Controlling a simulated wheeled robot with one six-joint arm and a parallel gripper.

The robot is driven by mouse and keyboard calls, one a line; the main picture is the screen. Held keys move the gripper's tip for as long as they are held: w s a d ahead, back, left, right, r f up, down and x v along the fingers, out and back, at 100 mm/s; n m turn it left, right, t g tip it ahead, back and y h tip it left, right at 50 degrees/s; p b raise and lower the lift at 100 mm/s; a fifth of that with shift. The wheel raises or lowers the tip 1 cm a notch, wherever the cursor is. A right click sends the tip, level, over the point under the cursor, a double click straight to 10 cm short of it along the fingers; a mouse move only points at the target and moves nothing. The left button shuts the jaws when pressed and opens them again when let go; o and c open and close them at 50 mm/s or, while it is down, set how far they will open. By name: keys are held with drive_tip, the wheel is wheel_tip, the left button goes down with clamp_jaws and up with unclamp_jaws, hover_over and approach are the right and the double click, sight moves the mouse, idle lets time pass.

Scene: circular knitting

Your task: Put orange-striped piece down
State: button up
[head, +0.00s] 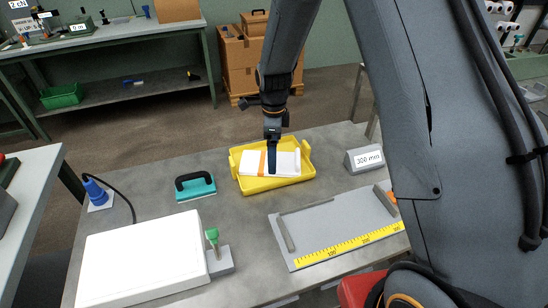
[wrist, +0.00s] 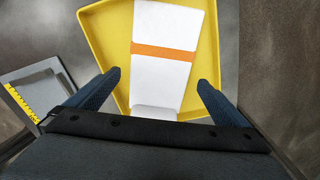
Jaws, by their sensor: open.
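The orange-striped piece (head: 254,163) is a white folded piece with an orange band across it. It lies in the yellow tray (head: 243,185) in the head view. In the wrist view the piece (wrist: 164,75) lies lengthwise between my fingers, with the tray (wrist: 96,38) around it. My gripper (head: 272,170) is over the tray, at the piece. In the wrist view my gripper (wrist: 160,92) is open, with a finger on each side and a gap to the piece. The piece's near end is partly hidden by my gripper's body.
A teal-based tool with a black handle (head: 194,186) stands left of the tray. A grey board with a yellow ruler (head: 340,228) lies at the front right. A white box (head: 140,262) fills the front left.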

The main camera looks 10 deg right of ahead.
wheel_tip(320, 180, up, 8)
drive_tip(key=b, duration=0.2)
drive_tip(key=s+d+n, duration=0.3)
drive_tip(key=s+n, duration=0.3)
drive_tip(key=s, duration=0.1)
drive_tip(key=s+d+r+n, duration=0.1)
drive_tip(key=s+d+n, duration=0.3)
drive_tip(key=s+n, duration=0.3)
drive_tip(key=s+d+r+n+t, duration=0.1)
drive_tip(key=s+d+n, duration=0.3)
drive_tip(key=s+n, duration=0.3)
drive_tip(key=shift+s, duration=0.35)
